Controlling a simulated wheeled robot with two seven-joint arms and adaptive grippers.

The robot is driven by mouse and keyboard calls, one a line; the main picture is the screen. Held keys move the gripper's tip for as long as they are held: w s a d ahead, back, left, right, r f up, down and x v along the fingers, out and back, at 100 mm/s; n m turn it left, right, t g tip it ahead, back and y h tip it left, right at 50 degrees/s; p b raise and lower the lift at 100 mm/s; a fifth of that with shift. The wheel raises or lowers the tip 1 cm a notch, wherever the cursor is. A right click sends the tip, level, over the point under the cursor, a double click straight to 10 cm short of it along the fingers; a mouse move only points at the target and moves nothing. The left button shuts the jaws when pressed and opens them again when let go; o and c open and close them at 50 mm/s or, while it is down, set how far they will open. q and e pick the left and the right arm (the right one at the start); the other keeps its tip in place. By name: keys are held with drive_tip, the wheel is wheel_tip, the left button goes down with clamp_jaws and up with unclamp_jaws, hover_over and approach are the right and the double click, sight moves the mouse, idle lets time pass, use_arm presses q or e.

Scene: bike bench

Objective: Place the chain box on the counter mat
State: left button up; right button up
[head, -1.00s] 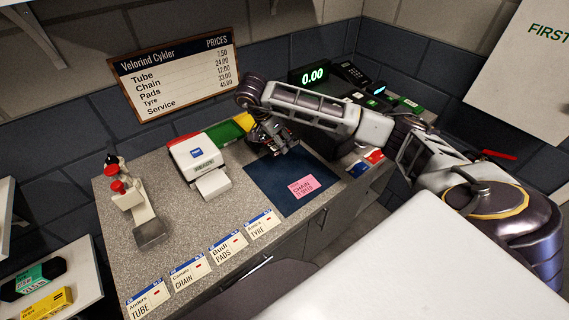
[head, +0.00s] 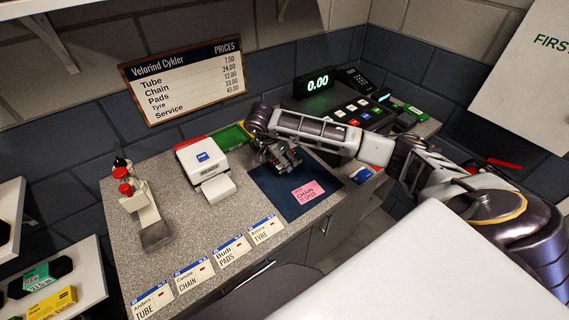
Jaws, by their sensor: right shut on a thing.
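The dark blue counter mat (head: 275,192) lies on the grey counter, with a flat pink slip (head: 308,192) reading CHAIN on it. My right gripper (head: 287,164) reaches in from the right and points down over the back part of the mat. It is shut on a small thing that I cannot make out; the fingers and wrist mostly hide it. I cannot pick out a box marked as the chain box. A green and black box (head: 40,276) and a yellow box (head: 52,303) are on the shelf at lower left. My left gripper is not in view.
A white card device (head: 203,158) stands left of the mat, and a red-topped dispenser (head: 138,200) farther left. Name cards (head: 230,250) line the front edge. A till (head: 357,116) with a green display (head: 318,83) stands behind. The mat's front left part is clear.

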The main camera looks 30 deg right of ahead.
drive_tip(key=shift+f, duration=1.35)
drive_tip(key=shift+f, duration=0.2)
drive_tip(key=o, duration=1.2)
drive_tip(key=shift+r, duration=0.1)
drive_tip(key=shift+r, duration=0.15)
drive_tip(key=b+v, duration=0.1)
drive_tip(key=v, duration=0.7)
drive_tip(key=shift+a+r, duration=0.1)
drive_tip(key=shift+r, duration=0.05)
drive_tip(key=shift+v, duration=1.75)
